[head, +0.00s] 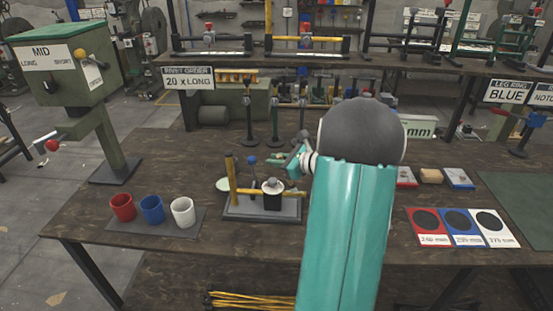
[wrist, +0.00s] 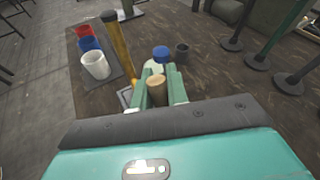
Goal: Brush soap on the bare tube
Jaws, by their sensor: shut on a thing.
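My gripper (head: 297,160) is over the bench, just above and right of a grey-based fixture (head: 235,212). In the wrist view my gripper (wrist: 161,88) has its two teal fingers shut on a round wooden handle (wrist: 157,92), probably the brush. Its far end is hidden. The fixture bears a horizontal yellow tube (head: 250,192) with a black, white-topped part (head: 272,186) at its middle. An upright yellow post (head: 231,172) stands at its left and also shows in the wrist view (wrist: 118,50). A pale dish (head: 222,184) sits beside the post; its contents are unclear.
Red (head: 122,206), blue (head: 152,208) and white (head: 183,211) cups stand on a mat at left. Upright black-based stands (head: 249,125) are behind. Coloured cards (head: 461,240) lie at right.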

